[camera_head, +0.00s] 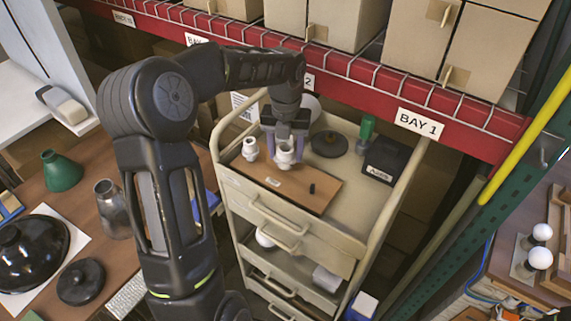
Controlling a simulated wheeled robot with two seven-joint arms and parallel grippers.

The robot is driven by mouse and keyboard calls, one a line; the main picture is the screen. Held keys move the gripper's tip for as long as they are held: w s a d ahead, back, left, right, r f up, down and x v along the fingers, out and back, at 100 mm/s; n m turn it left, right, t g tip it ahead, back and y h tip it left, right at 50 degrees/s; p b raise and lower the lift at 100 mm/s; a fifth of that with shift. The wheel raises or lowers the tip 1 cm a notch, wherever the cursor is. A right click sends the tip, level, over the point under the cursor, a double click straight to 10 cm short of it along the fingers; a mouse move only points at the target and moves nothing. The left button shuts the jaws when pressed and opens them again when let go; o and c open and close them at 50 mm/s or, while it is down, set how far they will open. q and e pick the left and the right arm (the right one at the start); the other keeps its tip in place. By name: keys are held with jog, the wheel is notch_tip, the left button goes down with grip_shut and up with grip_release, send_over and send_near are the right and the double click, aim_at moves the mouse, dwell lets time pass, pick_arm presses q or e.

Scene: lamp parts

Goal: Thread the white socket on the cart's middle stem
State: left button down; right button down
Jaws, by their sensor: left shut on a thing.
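A beige cart (365,185) stands in the middle with a brown board (302,190) on its top. My left gripper (287,152) points down over the board and is shut on a white socket (286,156). The socket sits between the fingers, low over the board; I cannot tell whether it touches a stem. The middle stem is hidden by the socket and gripper. A second white part (250,149) stands upright on the board, just left of the gripper. My right gripper is not in view.
On the cart top, a dark round disc (329,144), a green-topped item (367,130) and a black box (385,158) stand behind the board. A red shelf beam (420,105) runs behind. Left, a table holds a green shade (61,172).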

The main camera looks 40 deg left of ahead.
pick_arm(q)
jog(key=shift+s+d+f+m, duration=0.15)
jog(key=shift+f+m, duration=0.2)
jog(key=shift+m, duration=0.55)
jog(key=shift+m, duration=0.6)
jog(key=c, duration=1)
grip_release()
jog(key=o, duration=0.5)
jog(key=shift+r, duration=0.2)
jog(key=shift+w, duration=0.2)
notch_tip(320, 180, up, 8)
jog(key=shift+f+b, duration=0.1)
jog(key=shift+b, duration=0.45)
